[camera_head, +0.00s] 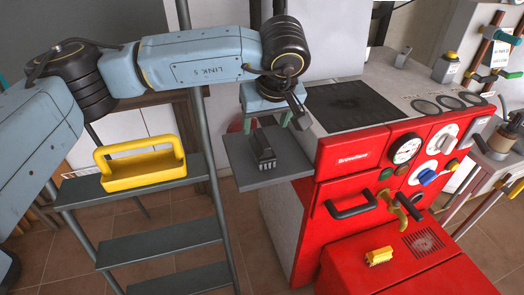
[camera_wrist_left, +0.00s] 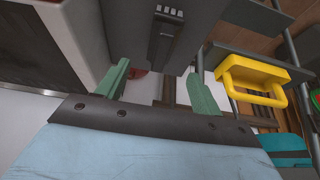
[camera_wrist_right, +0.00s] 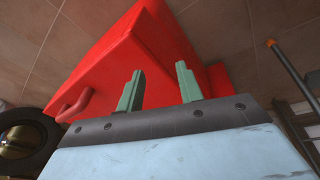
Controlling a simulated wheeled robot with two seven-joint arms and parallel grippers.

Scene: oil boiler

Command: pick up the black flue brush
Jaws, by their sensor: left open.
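The black flue brush (camera_head: 264,152) lies on a small grey shelf (camera_head: 243,170) at the left side of the red boiler. In the left wrist view the brush (camera_wrist_left: 164,38) shows ahead of the fingers, near the top edge. My left gripper (camera_head: 269,121) is open and empty, just above and behind the brush in the head view; its green fingertips (camera_wrist_left: 158,72) are apart with nothing between them. My right gripper (camera_wrist_right: 159,70) is open and empty in front of a red boxy surface, and is not seen in the head view.
The red boiler (camera_head: 345,170) with handle and gauges stands right of the shelf. A yellow caddy (camera_head: 140,170) sits on a ladder step (camera_head: 95,190) to the left. A yellow brush (camera_head: 379,257) lies on the red lower box. Tiled floor shows between ladder and boiler.

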